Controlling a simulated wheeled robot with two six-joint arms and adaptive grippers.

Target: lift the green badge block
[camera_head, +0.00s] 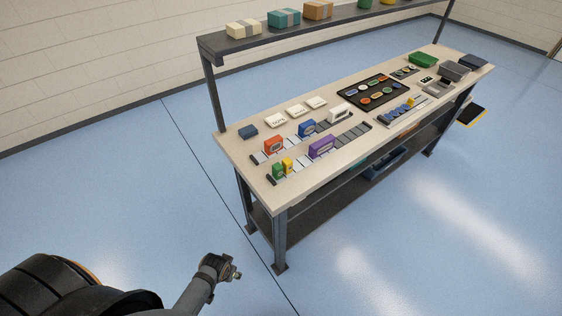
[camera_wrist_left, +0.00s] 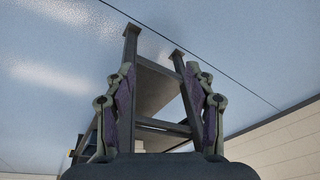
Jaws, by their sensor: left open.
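The green badge block (camera_head: 278,171) stands upright at the near left end of the workbench, beside a yellow block (camera_head: 288,165). My left gripper (camera_head: 232,268) is low in the head view, over the floor short of the bench and well apart from the block. In the left wrist view, my left gripper (camera_wrist_left: 160,72) has its two fingers spread, with nothing between them but the bench frame beyond. The green block cannot be made out in the wrist view. My right gripper is in neither view.
The workbench (camera_head: 226,145) also holds orange (camera_head: 273,146), blue (camera_head: 307,128) and purple (camera_head: 321,147) blocks, and a black tray (camera_head: 352,102) of badges. A raised shelf (camera_head: 235,46) runs behind. A bench leg (camera_head: 280,240) stands at the near corner. The floor in front is clear.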

